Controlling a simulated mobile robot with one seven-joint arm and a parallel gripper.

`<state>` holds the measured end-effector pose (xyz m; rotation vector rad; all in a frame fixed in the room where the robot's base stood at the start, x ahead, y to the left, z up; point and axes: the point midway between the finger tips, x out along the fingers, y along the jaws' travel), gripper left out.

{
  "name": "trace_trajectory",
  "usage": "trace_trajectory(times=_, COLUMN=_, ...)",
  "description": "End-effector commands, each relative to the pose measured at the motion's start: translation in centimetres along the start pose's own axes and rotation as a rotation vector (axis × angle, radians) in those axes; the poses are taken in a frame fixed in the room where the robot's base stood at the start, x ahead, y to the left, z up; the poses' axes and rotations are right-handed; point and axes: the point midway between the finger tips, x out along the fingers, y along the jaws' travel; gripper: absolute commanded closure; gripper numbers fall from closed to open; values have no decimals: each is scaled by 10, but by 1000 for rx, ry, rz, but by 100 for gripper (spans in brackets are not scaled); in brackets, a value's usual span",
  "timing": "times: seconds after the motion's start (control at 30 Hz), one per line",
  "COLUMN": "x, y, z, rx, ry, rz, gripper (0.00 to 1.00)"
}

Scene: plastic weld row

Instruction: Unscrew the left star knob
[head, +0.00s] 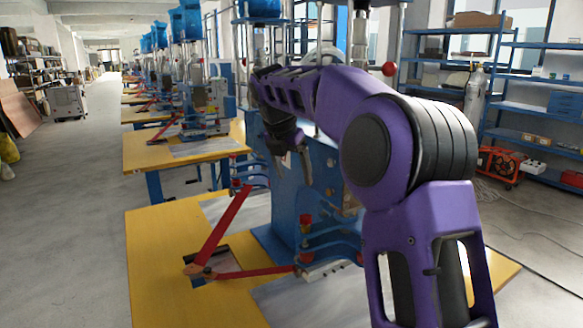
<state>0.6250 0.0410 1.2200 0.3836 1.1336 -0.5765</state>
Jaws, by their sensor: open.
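My arm reaches from the right across the front of the nearest blue welding machine (285,205). My gripper (290,160) hangs downward near the machine's upper body, with its fingers open and dark against the blue. I see nothing held between them. I cannot make out the left star knob clearly; my gripper and arm cover part of the machine's upper front. Whether the fingers touch or surround any knob cannot be told from this view.
The machine stands on a yellow table (155,245). Red lever arms (225,225) reach out over the table's left part. A red ball handle (388,68) stands behind my arm. Blue shelves (540,108) are at the right; the left aisle floor (60,210) is clear.

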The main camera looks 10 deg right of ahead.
Motion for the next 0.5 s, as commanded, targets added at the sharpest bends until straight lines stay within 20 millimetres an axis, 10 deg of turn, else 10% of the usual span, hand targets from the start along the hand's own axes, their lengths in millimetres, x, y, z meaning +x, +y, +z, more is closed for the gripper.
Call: trace_trajectory(times=0.5, x=101, y=0, z=-1, rx=0, ry=3, rz=-2, gripper=20)
